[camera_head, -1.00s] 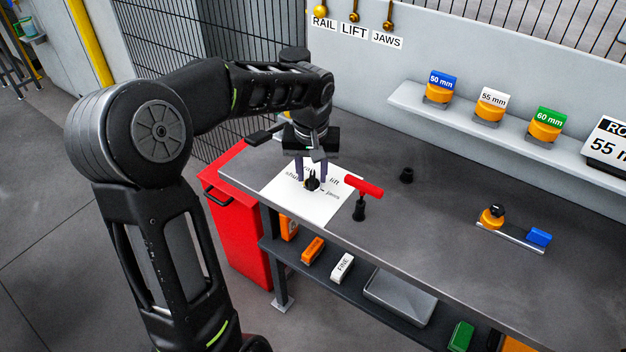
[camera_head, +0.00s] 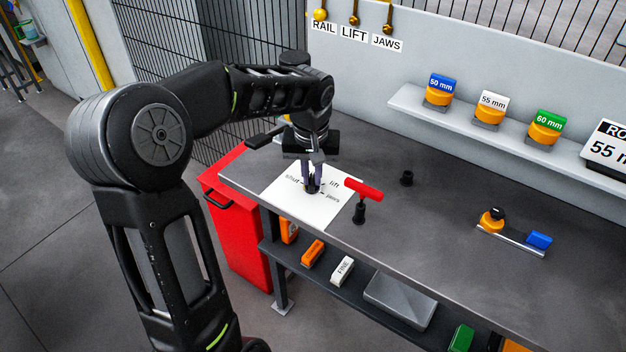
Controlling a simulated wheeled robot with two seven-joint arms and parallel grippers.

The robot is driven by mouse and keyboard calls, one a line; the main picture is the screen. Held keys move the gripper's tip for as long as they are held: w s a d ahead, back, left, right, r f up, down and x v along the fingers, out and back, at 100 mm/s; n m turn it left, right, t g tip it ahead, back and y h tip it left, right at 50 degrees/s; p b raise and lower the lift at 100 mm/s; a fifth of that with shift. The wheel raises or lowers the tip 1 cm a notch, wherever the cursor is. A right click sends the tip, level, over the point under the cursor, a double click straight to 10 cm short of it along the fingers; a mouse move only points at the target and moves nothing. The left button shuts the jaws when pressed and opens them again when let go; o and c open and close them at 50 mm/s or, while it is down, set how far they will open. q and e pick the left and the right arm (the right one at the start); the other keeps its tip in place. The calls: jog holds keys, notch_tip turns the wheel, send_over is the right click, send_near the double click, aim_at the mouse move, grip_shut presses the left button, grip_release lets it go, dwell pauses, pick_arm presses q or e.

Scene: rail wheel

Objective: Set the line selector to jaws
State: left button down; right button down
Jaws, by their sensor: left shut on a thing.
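The line selector (camera_head: 311,189) is a small dark knob on a white plate (camera_head: 290,205) at the left end of the grey bench. My right gripper is not in view.
A red-handled T-shaped lever (camera_head: 364,190) stands close to the right of the plate. Signs RAIL, LIFT and JAWS (camera_head: 387,44) hang on the back wall, the lamp above RAIL (camera_head: 320,15) yellow. A red cabinet (camera_head: 235,225) stands at the bench's left end.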

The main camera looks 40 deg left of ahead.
pick_arm(q)
jog(key=shift+r+m+p, duration=0.15)
jog(key=shift+m+p, duration=0.4)
jog(key=shift+m, duration=0.65)
jog(key=shift+a+m+h+p, duration=0.1)
jog(key=shift+m+h+p, duration=0.25)
jog(key=shift+m, duration=0.85)
jog(key=shift+m+h+p, duration=0.25)
jog(key=shift+m+p, duration=0.4)
jog(key=shift+m, duration=0.55)
jog(key=shift+m+p, duration=0.3)
jog(key=shift+m, duration=0.7)
